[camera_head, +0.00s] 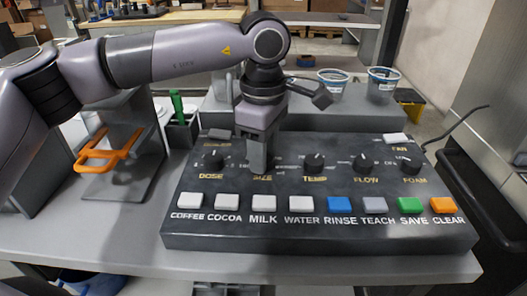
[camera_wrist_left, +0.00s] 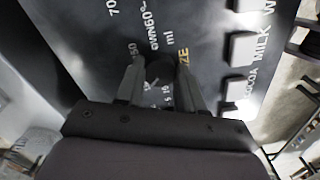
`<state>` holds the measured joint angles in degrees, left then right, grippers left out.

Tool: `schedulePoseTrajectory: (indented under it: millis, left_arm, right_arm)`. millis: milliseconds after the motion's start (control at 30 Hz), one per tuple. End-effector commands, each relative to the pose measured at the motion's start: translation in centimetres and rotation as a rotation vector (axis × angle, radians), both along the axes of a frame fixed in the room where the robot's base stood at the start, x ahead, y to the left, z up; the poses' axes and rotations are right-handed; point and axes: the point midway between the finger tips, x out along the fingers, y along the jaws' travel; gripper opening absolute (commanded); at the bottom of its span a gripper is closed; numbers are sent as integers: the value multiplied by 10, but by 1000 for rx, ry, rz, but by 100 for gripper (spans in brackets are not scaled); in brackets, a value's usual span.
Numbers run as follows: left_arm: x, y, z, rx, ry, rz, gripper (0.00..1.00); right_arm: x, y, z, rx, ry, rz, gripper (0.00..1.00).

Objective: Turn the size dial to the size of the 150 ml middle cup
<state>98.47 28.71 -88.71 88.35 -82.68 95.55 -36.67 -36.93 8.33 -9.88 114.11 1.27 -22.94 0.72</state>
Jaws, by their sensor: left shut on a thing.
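The dark control panel (camera_head: 340,184) lies on the grey counter with a row of round black dials. My left gripper (camera_head: 257,168) points down over the SIZE dial and is shut on it. In the head view the gripper hides this dial. In the left wrist view the fingers (camera_wrist_left: 161,88) stand on either side of the size dial (camera_wrist_left: 160,68). Printed size marks in ml show around it, but the pointer's setting cannot be read. Two cups with blue rims, one (camera_head: 332,83) and another (camera_head: 382,83), stand on the ledge behind the panel. My right gripper is out of view.
The TEMP dial (camera_head: 314,162), FLOW dial (camera_head: 366,162) and DOSE dial (camera_head: 214,159) flank the gripper. Coloured buttons, such as the blue RINSE one (camera_head: 339,204), line the panel's front. An orange handle (camera_head: 101,157) and a green-handled tool (camera_head: 177,104) are left.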

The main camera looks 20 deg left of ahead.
Motion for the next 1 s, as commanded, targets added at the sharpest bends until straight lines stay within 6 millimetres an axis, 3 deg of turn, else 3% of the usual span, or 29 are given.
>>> schedulePoseTrajectory:
  millis: [400, 433, 500, 833, 1000]
  left_arm:
    - [1, 1, 2, 1, -4, 8, 7]
    - [1, 1, 2, 1, -4, 8, 44]
    - [1, 1, 1, 1, -3, 8, 63]
    - [0, 0, 3, 0, -2, 6, 63]
    - [1, 0, 26, -1, -4, 6, 63]
  right_arm:
    - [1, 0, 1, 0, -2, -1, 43]
    - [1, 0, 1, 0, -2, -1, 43]
    - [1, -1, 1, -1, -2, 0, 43]
    - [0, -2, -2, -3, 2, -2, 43]
    - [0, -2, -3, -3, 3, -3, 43]
